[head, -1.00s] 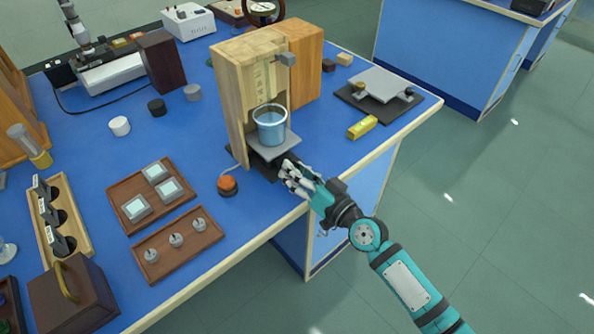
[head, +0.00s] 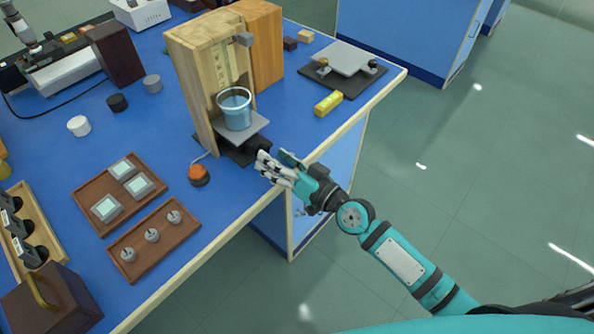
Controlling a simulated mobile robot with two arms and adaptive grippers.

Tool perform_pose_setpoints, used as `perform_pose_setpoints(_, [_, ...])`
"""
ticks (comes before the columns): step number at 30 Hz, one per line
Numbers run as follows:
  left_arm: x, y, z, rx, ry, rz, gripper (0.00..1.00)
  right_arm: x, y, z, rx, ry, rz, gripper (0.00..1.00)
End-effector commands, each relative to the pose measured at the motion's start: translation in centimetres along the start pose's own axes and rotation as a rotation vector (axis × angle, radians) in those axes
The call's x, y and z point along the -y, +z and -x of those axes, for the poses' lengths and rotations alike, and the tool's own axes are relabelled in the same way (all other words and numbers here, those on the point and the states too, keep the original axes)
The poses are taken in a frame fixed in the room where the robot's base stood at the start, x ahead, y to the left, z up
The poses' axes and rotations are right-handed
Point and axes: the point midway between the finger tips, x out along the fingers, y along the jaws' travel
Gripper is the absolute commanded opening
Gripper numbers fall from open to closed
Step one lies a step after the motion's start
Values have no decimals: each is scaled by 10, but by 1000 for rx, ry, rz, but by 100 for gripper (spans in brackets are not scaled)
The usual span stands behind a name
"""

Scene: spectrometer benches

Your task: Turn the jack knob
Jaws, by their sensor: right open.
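A small jack with a grey top plate (head: 252,129) and a dark base (head: 236,155) stands at the foot of the wooden stand (head: 194,85). A blue-tinted glass beaker (head: 236,110) of liquid stands on its plate. A dark, knob-like part (head: 257,144) shows at the jack's front right, partly hidden by my fingers. My right gripper (head: 266,167) is open at the bench's front edge, with its fingertips close to that part. I cannot tell whether they touch it. My left gripper is not in view.
An orange button (head: 198,173) on a cord sits left of the jack. Trays (head: 154,240) with small parts lie further left. A yellow block (head: 328,103) and a grey plate on a dark base (head: 342,82) are to the right. Open floor lies right of the bench.

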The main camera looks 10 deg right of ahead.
Motion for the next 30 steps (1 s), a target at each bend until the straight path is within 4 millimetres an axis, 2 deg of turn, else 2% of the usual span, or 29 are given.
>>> perform_pose_setpoints(4, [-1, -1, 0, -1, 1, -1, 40, 0, 1, 36, 6, 0, 4, 57])
perform_pose_setpoints(12, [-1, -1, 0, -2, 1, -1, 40, 0, 0, 77, 3, 0, 3, 57])
perform_pose_setpoints(18, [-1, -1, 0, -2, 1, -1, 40, 0, 0, 89, 0, -1, 0, 57])
perform_pose_setpoints(27, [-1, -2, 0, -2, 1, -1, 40, 0, 0, 90, -1, -1, -1, 57])
perform_pose_setpoints(30, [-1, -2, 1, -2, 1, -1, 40, -7, 4, 90, 7, 15, 6, 57])
